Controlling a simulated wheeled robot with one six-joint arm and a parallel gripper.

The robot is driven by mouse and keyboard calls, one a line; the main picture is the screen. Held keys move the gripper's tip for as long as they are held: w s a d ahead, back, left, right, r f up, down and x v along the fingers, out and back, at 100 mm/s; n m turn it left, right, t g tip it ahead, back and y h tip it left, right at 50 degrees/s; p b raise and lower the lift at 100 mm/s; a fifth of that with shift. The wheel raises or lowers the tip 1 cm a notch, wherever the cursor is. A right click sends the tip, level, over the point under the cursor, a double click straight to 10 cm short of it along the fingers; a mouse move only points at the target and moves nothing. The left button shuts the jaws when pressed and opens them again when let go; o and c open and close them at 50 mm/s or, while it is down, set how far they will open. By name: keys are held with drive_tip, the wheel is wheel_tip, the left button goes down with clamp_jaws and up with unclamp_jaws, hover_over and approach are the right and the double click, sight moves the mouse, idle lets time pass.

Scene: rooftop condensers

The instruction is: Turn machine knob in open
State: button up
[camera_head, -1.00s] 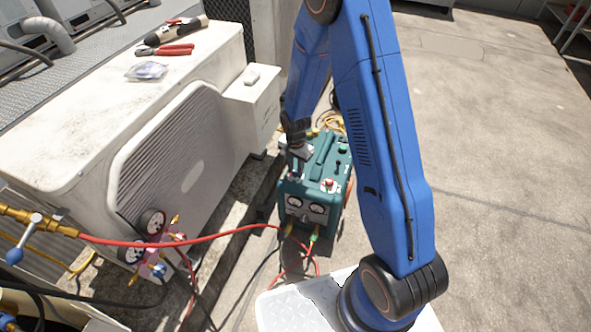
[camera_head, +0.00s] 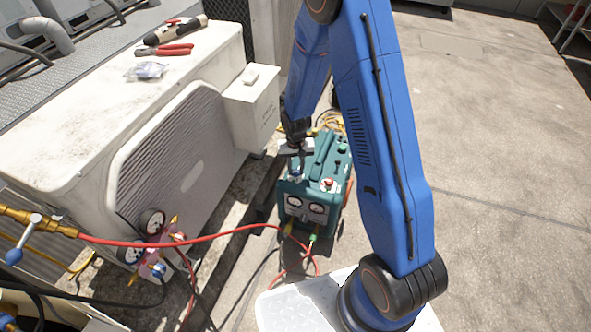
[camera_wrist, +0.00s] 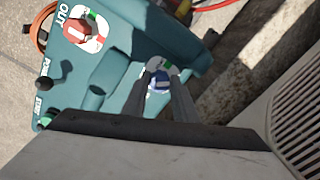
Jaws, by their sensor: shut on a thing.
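The teal machine (camera_head: 324,170) stands on the ground, with two gauges on its front; it also shows in the wrist view (camera_wrist: 115,80). My gripper (camera_head: 296,169) reaches down from above to the machine's left top corner. In the wrist view my gripper (camera_wrist: 160,80) has its two fingers on either side of a blue knob (camera_wrist: 158,84) and is shut on it. Part of a white and green dial marking shows around this knob; its label is hidden. A red knob (camera_wrist: 76,30) marked OUT sits apart from it and also shows in the head view (camera_head: 328,183).
A pale condenser unit (camera_head: 90,120) stands close at the left, with pliers (camera_head: 170,50) on top. A red hose (camera_head: 200,239) runs from the manifold gauges (camera_head: 152,222) to the machine. The concrete floor at the right is clear.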

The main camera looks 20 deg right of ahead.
sight(296, 172)
drive_tip(key=n, duration=0.4)
drive_tip(key=shift+n, duration=0.3)
drive_tip(key=shift+w+d+n, duration=0.1)
drive_tip(key=shift+d+n, duration=0.05)
drive_tip(key=shift+n, duration=2.05)
drive_tip(key=o, duration=1)
drive_tip(key=shift+o, duration=0.2)
drive_tip(key=shift+r, duration=0.15)
wheel_tip(296, 172, up, 17)
drive_tip(key=shift+r, duration=0.1)
